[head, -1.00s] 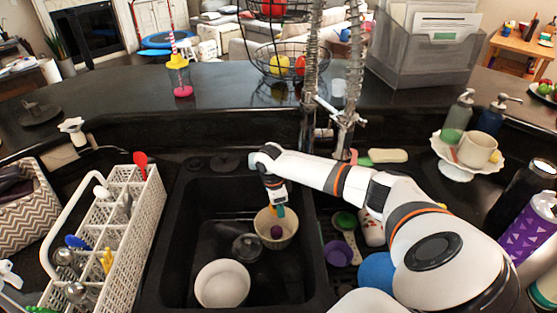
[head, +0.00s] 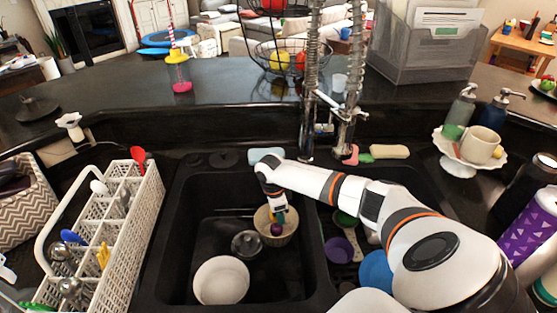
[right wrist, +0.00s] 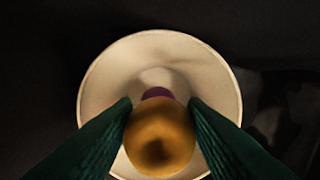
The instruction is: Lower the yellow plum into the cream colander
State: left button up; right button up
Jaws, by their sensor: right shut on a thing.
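The cream colander (head: 289,238) stands in the left basin of the double sink, toward its right wall. A purple round thing (right wrist: 157,92) lies inside it and also shows in the head view (head: 276,229). My right gripper (head: 277,215) points down over the colander. In the right wrist view its dark green fingers (right wrist: 160,135) are shut on the yellow plum (right wrist: 160,142), one on each side. The plum is in front of the colander's opening and covers part of the inside. Its exact height above the colander is hard to tell. My left gripper is not in view.
A white bowl (head: 221,281) and a glass lid (head: 246,243) lie in the same basin. A white cutlery rack (head: 125,238) stands left of the sink. The tall faucet (head: 310,90) rises behind, and a light blue sponge (head: 266,154) lies at the back rim.

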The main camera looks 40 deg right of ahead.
jog(key=shift+f+b, duration=0.5)
jog(key=shift+f, duration=0.85)
jog(key=shift+f, duration=0.5)
jog(key=o, duration=1)
jog(key=shift+r, duration=0.15)
jog(key=r, duration=0.4)
jog(key=a+r, duration=0.1)
jog(key=r, duration=0.7)
jog(key=shift+w+a+b, duration=0.15)
jog(key=shift+w+b, duration=0.15)
jog(key=shift+w, duration=0.05)
